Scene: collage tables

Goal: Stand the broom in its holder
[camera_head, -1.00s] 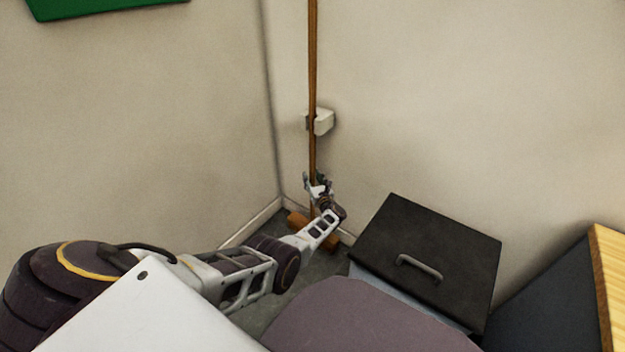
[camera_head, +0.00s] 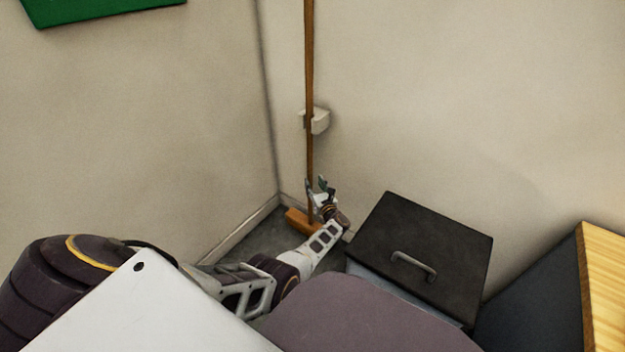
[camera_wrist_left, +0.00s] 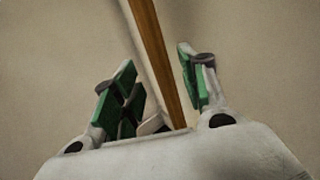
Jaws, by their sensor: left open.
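The broom (camera_head: 310,70) stands upright in the corner, its wooden handle running up past the top of the head view. Its orange-brown head (camera_head: 299,221) is at the floor. The white holder (camera_head: 319,121) is fixed to the wall, and the handle passes at its left side; I cannot tell whether it is fully seated. My left gripper (camera_head: 321,187) is low by the handle, below the holder. In the left wrist view the handle (camera_wrist_left: 155,55) passes between the open, green-padded fingers (camera_wrist_left: 158,88), with a gap visible at the right finger. My right gripper is not in view.
A dark-lidded bin or cabinet (camera_head: 440,235) with a grey handle stands right of the broom. A wood-topped piece of furniture (camera_head: 606,280) is at the far right. A green board (camera_head: 100,8) hangs on the left wall. Some bare floor (camera_head: 265,235) shows in the corner.

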